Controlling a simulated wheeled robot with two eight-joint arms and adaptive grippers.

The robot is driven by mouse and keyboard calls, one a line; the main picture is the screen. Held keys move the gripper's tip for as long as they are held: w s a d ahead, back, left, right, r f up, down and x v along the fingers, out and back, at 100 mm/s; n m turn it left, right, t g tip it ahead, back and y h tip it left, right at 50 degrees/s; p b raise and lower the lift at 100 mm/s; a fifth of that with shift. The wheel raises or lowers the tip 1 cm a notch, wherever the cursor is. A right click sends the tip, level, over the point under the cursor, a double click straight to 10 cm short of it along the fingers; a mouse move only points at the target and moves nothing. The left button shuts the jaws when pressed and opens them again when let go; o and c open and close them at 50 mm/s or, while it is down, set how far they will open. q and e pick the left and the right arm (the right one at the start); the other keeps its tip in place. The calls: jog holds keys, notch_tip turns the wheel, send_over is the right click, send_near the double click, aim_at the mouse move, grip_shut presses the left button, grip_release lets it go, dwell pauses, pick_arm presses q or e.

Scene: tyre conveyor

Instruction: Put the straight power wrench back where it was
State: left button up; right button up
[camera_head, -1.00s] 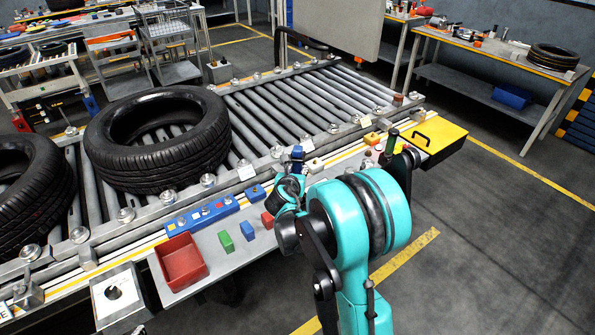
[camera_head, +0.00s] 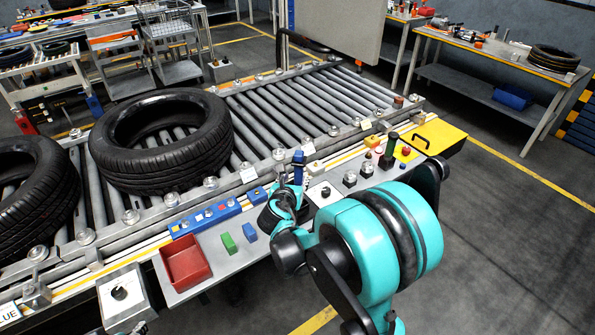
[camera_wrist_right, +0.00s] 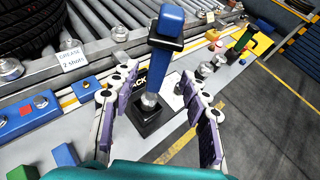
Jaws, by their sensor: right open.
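The straight power wrench (camera_wrist_right: 166,45) is blue with a silver lower end. In the right wrist view it stands roughly upright, its lower end at a black square holder (camera_wrist_right: 150,118). Its blue top (camera_head: 298,158) also shows in the head view, just beyond my right gripper. My right gripper (camera_wrist_right: 160,108) is open; its two purple-padded fingers are spread to either side of the wrench's lower part and the holder, with visible gaps. In the head view the gripper (camera_head: 284,205) is partly hidden by its own wrist.
A red bin (camera_head: 187,262), a green block (camera_head: 228,242) and a blue block (camera_head: 249,232) lie left of my gripper. Tyres (camera_head: 160,140) rest on the roller conveyor (camera_head: 300,105) behind.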

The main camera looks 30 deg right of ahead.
pick_arm(q)
jog(key=shift+r+p, duration=0.35)
jog(key=shift+r, duration=0.1)
pick_arm(e)
jog(key=s+a+r+m+g+y, duration=0.1)
jog(key=s+a+m+y, duration=0.3)
jog(key=s+a+m, duration=0.4)
jog(key=s+a+r+m+g+y, duration=0.1)
jog(key=s+a+m+y, duration=0.3)
jog(key=s+a+m, duration=0.4)
jog(key=s+m+g, duration=0.1)
jog(key=s+m, duration=0.6)
jog(key=m, duration=0.5)
jog(key=shift+s+a+y, duration=0.15)
jog(key=shift+a+y, duration=0.15)
jog(key=shift+a, duration=0.05)
jog(key=shift+f, duration=0.1)
pick_arm(q)
notch_tip(320, 180, down, 2)
jog(key=shift+f+b, duration=0.1)
jog(key=shift+b, duration=1)
pick_arm(e)
notch_tip(320, 180, down, 2)
pick_arm(q)
jog(key=shift+c, duration=0.3)
